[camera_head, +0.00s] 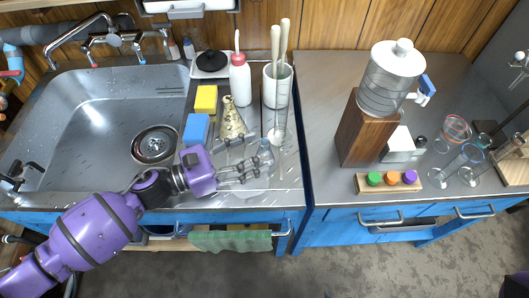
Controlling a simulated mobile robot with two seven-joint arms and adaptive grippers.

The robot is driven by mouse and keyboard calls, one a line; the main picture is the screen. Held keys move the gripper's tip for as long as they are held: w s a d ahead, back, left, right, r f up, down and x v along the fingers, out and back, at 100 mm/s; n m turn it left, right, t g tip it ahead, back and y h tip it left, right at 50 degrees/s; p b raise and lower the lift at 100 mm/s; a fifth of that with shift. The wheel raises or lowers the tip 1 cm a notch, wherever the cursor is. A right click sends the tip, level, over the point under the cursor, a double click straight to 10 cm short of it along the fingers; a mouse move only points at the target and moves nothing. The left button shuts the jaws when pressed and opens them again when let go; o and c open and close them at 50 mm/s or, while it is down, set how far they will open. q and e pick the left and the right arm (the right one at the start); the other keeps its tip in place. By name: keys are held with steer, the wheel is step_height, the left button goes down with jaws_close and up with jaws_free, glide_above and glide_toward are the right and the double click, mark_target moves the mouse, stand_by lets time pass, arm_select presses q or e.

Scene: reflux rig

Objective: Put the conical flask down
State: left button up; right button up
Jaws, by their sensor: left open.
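My left gripper (250,160) reaches in from the left over the front of the steel counter, right of the sink. Its fingers are open. A clear glass vessel, which looks like the conical flask (265,152), stands at the fingertips. Its outline is faint and partly behind the fingers, so I cannot tell whether they touch it. My right gripper is out of view.
A speckled cone (233,122), tall glass cylinder (280,115), white bottle (240,80), and yellow (206,99) and blue (196,129) sponges stand close behind. The sink (80,115) is left. Glassware (465,160) stands far right.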

arm_select(q)
steer(key=x, duration=0.3)
steer(key=shift+w+d, duration=0.1)
steer(key=shift+d, duration=0.15)
steer(key=shift+a, duration=0.1)
jaws_close()
